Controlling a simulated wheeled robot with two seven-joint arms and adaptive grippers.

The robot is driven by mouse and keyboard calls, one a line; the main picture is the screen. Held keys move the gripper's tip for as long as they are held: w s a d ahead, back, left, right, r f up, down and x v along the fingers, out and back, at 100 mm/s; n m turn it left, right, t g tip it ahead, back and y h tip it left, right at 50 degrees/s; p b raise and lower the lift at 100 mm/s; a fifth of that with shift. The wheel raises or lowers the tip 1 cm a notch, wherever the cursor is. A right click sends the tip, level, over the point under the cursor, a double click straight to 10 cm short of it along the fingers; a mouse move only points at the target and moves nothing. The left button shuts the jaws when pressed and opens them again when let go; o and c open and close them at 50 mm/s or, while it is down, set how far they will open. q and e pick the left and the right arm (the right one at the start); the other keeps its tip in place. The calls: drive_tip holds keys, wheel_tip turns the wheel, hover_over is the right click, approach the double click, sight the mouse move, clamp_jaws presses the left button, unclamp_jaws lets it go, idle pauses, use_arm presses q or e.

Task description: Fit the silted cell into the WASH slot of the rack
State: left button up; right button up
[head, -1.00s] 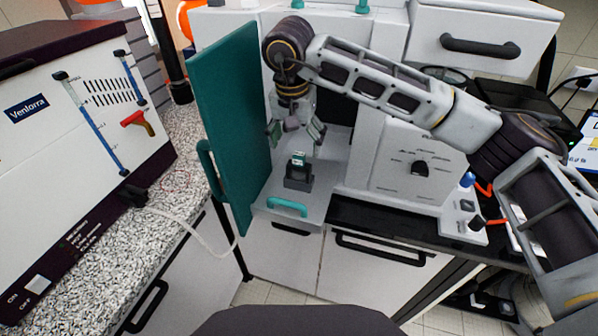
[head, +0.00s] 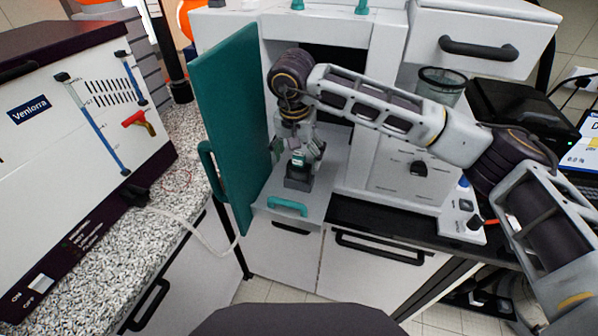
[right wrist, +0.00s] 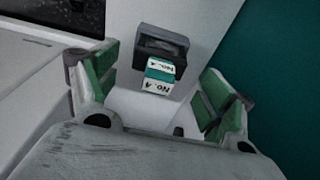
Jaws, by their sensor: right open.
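A small block with a teal band and white "No. 4" labels (right wrist: 158,78) sits in a dark grey holder (head: 298,182); I take it for the cell. The holder stands on a light grey pull-out shelf (head: 325,200). My right gripper (head: 300,153) is open over the block, its green-padded fingers spread to either side in the right wrist view (right wrist: 160,98). I cannot see the fingers touching it. Silt on the block cannot be made out. I cannot identify a rack or a slot marked WASH. My left gripper is not in view.
An open teal door (head: 236,125) stands close to the left of my right gripper. A mesh-walled cup (head: 442,84) stands behind my forearm. A speckled counter (head: 150,220) lies at left.

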sight(299, 171)
drive_tip(key=shift+w+d+f, duration=0.15)
drive_tip(key=shift+d+f, duration=0.05)
drive_tip(key=shift+f, duration=0.6)
drive_tip(key=shift+w+f+p, duration=0.1)
drive_tip(key=shift+f+p, duration=0.25)
drive_tip(key=shift+f, duration=0.7)
drive_tip(key=shift+w+f, duration=0.1)
drive_tip(key=shift+c, duration=1)
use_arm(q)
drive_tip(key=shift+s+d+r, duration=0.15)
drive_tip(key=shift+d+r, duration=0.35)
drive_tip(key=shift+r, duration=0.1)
use_arm(e)
drive_tip(key=c, duration=1.1)
drive_tip(key=shift+o, duration=0.2)
